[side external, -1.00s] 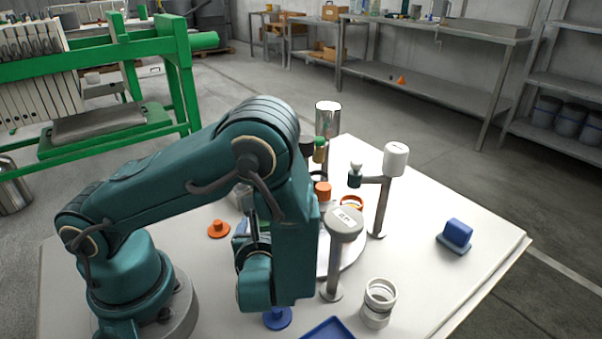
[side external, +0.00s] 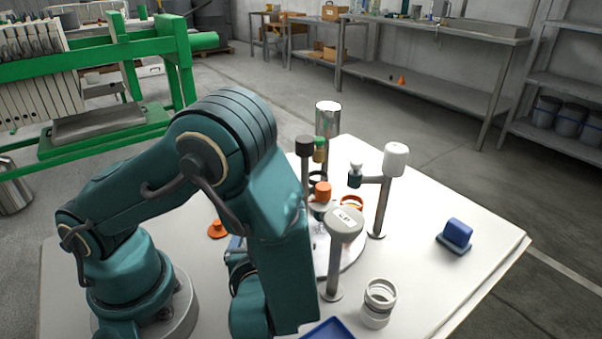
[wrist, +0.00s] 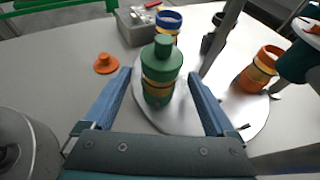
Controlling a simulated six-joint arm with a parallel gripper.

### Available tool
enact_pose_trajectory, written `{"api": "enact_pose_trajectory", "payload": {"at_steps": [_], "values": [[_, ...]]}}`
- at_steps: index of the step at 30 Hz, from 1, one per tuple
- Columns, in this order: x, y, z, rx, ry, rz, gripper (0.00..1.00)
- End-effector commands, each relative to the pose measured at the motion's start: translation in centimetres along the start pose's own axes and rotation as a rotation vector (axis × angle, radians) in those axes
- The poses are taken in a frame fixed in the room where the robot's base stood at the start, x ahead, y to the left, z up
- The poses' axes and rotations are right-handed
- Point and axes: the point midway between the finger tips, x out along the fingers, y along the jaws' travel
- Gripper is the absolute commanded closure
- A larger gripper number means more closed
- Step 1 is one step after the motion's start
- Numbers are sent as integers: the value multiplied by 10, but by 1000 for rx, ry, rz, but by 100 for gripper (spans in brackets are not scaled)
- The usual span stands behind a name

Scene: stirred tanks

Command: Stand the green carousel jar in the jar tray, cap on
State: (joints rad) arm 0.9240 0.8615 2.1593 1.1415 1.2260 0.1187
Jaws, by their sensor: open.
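The green jar (wrist: 157,92) stands upright on the round metal carousel plate (wrist: 180,119) in the wrist view, with a green knobbed cap (wrist: 163,57) on top and a yellowish band around it. My gripper (wrist: 160,78) is open, with one blue finger on each side of the jar and visible gaps between. In the side view my arm hides the gripper and the jar. A blue tray (side external: 330,331), which may be the jar tray, is partly visible at the bottom edge of the side view.
An orange-banded jar (wrist: 259,70), a blue-rimmed jar (wrist: 168,22) and a dark jar (wrist: 213,40) stand around the plate. An orange cap (wrist: 105,63) lies left. Posts, including one with a grey head (side external: 345,222), rise near the carousel. White rings (side external: 378,303) stand front right.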

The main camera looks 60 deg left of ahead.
Motion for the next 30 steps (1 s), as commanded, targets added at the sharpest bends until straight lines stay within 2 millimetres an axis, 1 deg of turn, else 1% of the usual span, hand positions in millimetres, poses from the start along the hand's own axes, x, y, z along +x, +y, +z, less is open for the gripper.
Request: {"api": "enact_pose_trajectory", "payload": {"at_steps": [5, 8, 11, 16, 27, 30], "values": [[0, 0, 1, -1, 0, 0, 9], [-3, -1, 7, -4, 1, -1, 9], [-9, -1, 22, -9, 3, -3, 9], [-22, 0, 53, -10, 4, -3, 9], [-43, 0, 105, -9, 3, -2, 9], [-35, 15, 99, -142, 70, 125, 9]]}}
